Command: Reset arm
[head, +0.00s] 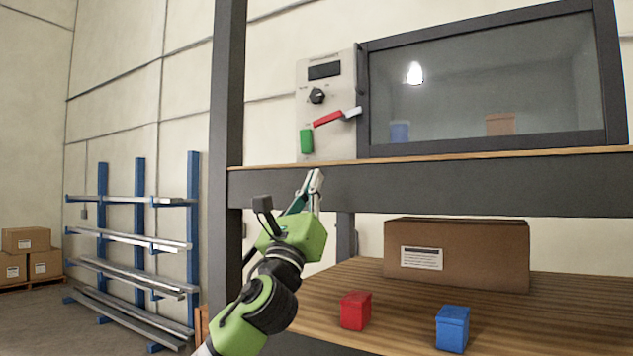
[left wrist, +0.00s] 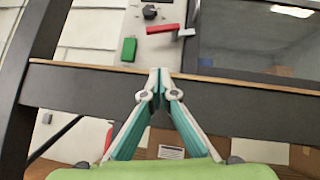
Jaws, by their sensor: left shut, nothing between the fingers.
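My left gripper (head: 316,180) is raised in front of the dark edge of the upper shelf (head: 430,185), below the control panel (head: 326,120). In the left wrist view its fingertips (left wrist: 160,72) meet, with nothing between them. The panel carries a black knob (head: 317,95), a green block-like part (head: 306,141) and a red lever with a pale end (head: 330,118). The gripper is apart from these parts in the head view. My right gripper is not in view.
A glass-fronted cabinet (head: 480,85) stands on the upper shelf. On the wooden lower shelf (head: 340,280) are a cardboard box (head: 455,252), a red box (head: 355,310) and a blue box (head: 452,328). A metal-stock rack (head: 139,230) and cartons (head: 26,240) stand at left.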

